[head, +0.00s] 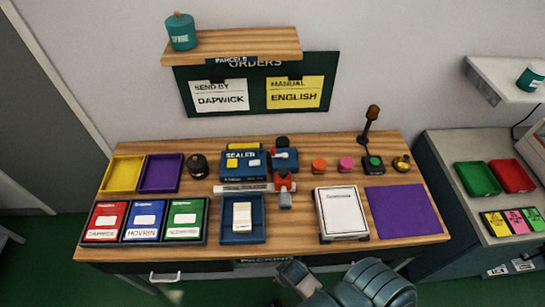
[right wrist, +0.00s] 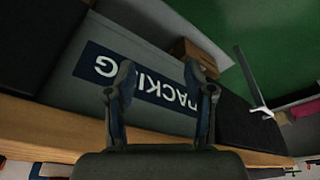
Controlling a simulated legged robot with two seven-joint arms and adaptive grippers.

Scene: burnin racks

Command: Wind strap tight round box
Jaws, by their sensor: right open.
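A small cream box (head: 242,215) lies in a blue tray (head: 229,234) at the front middle of the packing table. Behind it is the blue sealer (head: 233,164), with a red and grey tool (head: 284,190) beside it. I cannot make out a strap for certain. My right gripper (head: 290,273) is low in front of the table's front edge, apart from the box. In the right wrist view its two fingers (right wrist: 158,68) are spread with nothing between them, before the table's front with the "PACKING" sign (right wrist: 160,88). My left gripper is not in view.
A white pad or scale (head: 342,212) and a purple mat (head: 403,211) take up the table's right. Red, blue and green labelled boxes (head: 143,221) stand front left. Yellow (head: 122,174) and purple (head: 160,173) trays lie behind them. A side counter (head: 465,215) stands at right.

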